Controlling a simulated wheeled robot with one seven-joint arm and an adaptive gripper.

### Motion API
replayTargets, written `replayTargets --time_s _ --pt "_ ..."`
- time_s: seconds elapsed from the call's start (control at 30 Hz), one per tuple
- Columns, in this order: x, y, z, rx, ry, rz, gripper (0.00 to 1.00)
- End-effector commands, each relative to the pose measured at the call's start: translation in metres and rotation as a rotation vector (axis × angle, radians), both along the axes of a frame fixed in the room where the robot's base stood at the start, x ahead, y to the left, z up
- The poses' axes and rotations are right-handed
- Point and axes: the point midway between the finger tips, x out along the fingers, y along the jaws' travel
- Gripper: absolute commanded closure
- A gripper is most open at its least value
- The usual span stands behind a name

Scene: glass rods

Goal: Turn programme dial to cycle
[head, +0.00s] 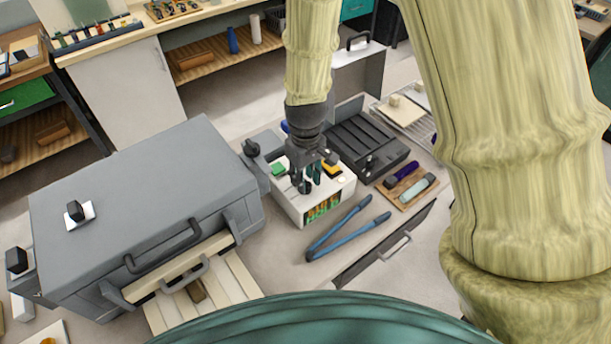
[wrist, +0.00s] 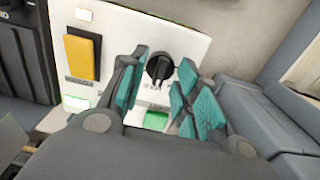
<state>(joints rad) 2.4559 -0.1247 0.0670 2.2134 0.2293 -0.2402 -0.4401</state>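The programme dial (wrist: 160,68) is a round black knob on the top panel of a small white control box (head: 292,205). In the wrist view it shows between and beyond my fingertips. My gripper (wrist: 160,92) has teal finger pads, held apart on either side of the dial in that view, with nothing between them. I cannot tell whether they touch the dial. In the head view my gripper (head: 310,175) hangs over the box and hides the dial.
The box has a green button (head: 278,169) and a yellow rocker switch (head: 332,170). A large grey machine (head: 140,190) stands at the left. A dark slotted case (head: 362,143) is behind right. Blue-handled tongs (head: 340,235) lie in front on the bench.

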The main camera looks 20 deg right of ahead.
Motion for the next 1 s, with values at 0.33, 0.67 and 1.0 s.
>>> replayTargets --time_s 0.33,0.67,1.0 --pt "-0.0003 -0.0001 -0.0053 0.000 0.001 0.000 0.68" --pt "-0.0003 -0.0001 -0.0051 0.000 0.001 0.000 1.00" --pt "-0.0003 -0.0001 -0.0045 0.000 0.001 -0.034 1.00"
